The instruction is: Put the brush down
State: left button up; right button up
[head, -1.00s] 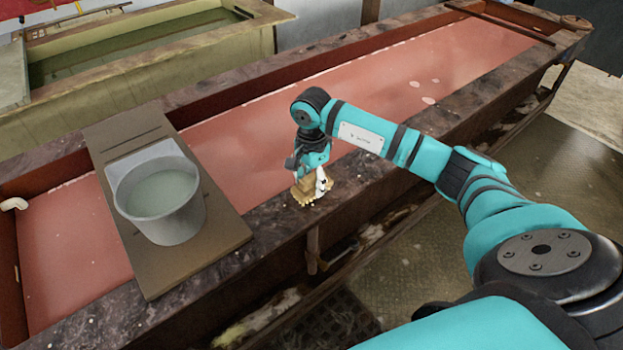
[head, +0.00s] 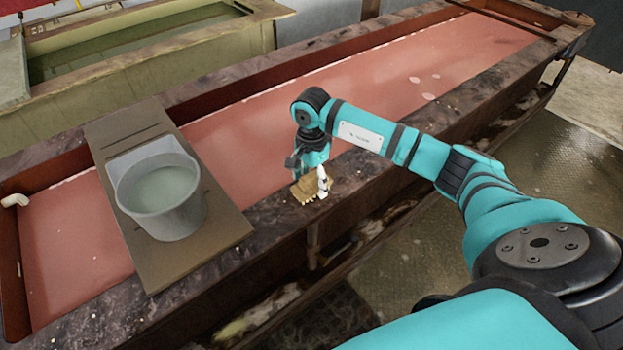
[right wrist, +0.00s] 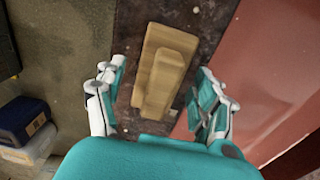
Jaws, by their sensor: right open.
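The wooden brush (head: 310,190) lies on the dark, worn rim (head: 352,176) of the long trough, on the side nearer to me. In the right wrist view the brush (right wrist: 165,70) shows its pale wooden back with a raised grip. My right gripper (head: 318,180) is right above the brush in the head view. In the right wrist view its two fingers (right wrist: 160,108) stand apart on either side of the brush, with gaps between, and hold nothing. My left gripper is not in view.
A grey bucket of liquid (head: 188,224) stands on a board (head: 165,272) laid across the trough, left of my gripper. The trough holds pinkish liquid (head: 330,100). A yellowish tank (head: 150,75) stands behind it. The rim right of the brush is clear.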

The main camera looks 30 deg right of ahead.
aim_at(312, 175)
notch_tip(312, 175, up, 11)
jog(key=b, duration=0.3)
jog(key=shift+b, duration=0.3)
jog(key=shift+r, duration=0.5)
